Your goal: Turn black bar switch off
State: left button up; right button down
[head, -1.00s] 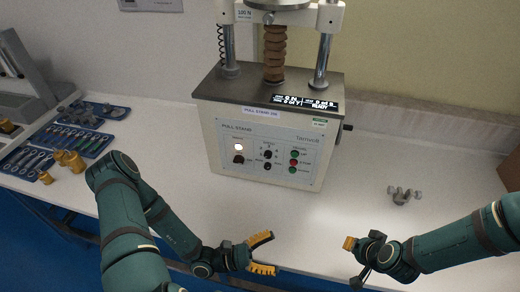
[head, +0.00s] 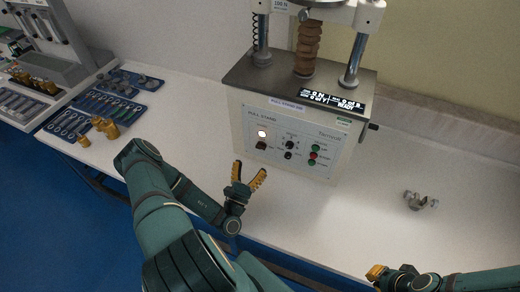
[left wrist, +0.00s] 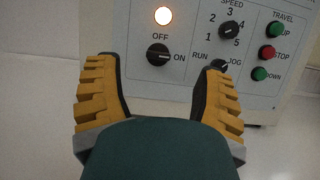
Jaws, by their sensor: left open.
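The black bar switch (left wrist: 159,56) is on the front panel of the pull stand (head: 300,120), below a lit white lamp (left wrist: 163,15). In the left wrist view its bar lies about level, with its pale mark toward ON on the right; OFF is printed above it. In the head view the switch (head: 261,145) shows small at the panel's left. My left gripper (head: 250,174) is open and empty in front of the panel, its fingers (left wrist: 157,95) spread on either side of the switch and apart from it. My right gripper (head: 376,272) is at the bottom right; its finger spread is unclear.
Beside the switch are a speed knob (left wrist: 231,30), a RUN/JOG knob (left wrist: 219,66), and green and red travel buttons (left wrist: 267,52). A metal clamp (head: 420,200) lies on the white table at right. Trays of tools (head: 100,105) lie at left. The table before the stand is mostly clear.

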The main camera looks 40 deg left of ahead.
aim_at(260, 149)
pick_arm(q)
jog(key=w, duration=0.2)
jog(key=w+a, duration=0.1)
jog(key=w, duration=0.1)
jog(key=w+a, duration=0.1)
jog(key=w, duration=0.1)
jog(key=shift+w+r, duration=0.35)
jog(key=shift+r, duration=0.05)
jog(key=shift+w+a+r, duration=0.15)
jog(key=shift+w+a, duration=0.05)
jog(key=shift+w, duration=0.25)
jog(key=c, duration=1.2)
